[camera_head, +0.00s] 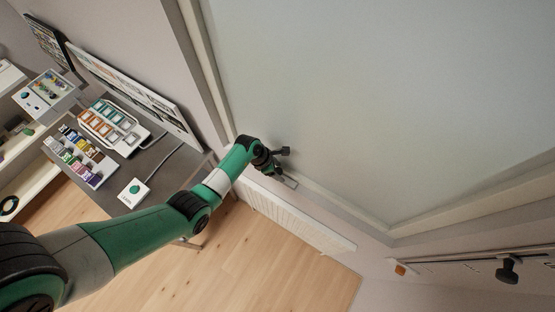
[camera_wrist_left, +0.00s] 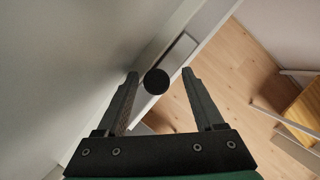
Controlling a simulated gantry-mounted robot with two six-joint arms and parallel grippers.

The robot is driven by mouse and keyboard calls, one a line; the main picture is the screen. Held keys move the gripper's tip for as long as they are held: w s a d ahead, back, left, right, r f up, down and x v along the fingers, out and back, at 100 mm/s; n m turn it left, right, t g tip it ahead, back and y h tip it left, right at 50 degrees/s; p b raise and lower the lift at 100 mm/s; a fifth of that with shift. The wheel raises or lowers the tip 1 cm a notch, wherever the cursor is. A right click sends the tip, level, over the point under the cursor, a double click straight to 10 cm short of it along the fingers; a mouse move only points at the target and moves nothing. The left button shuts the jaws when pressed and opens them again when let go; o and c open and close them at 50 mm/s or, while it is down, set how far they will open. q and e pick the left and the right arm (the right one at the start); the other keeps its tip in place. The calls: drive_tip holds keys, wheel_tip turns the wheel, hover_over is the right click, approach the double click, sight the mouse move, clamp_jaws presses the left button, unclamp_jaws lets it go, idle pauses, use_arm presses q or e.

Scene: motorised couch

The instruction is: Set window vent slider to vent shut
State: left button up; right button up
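A round black knob (camera_wrist_left: 156,81), apparently the window vent slider's, shows in the left wrist view against a pale grey plate (camera_wrist_left: 172,62) along the lower window frame. My left gripper (camera_wrist_left: 162,74) is open, its two dark fingers wide apart, one on each side of the knob in the picture. There are visible gaps to both fingers, and nothing is held. In the head view my left gripper (camera_head: 279,161) is at the lower left of the window frame, where the end of the pale plate (camera_head: 290,182) shows; the knob is hard to make out there. My right gripper is not in view.
The big frosted window pane (camera_head: 370,90) fills the upper right. A white radiator (camera_head: 300,218) runs below the frame. A grey desk (camera_head: 160,165) with button panels and swatches stands left. Another dark knob (camera_head: 507,268) sits on a pale strip at lower right.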

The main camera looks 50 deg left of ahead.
use_arm(q)
drive_tip(key=shift+a, duration=0.1)
drive_tip(key=p+v, duration=0.3)
drive_tip(key=v, duration=0.8)
drive_tip(key=shift+s+r+p, duration=0.2)
drive_tip(key=shift+r+p, duration=0.05)
drive_tip(key=shift+p, duration=0.15)
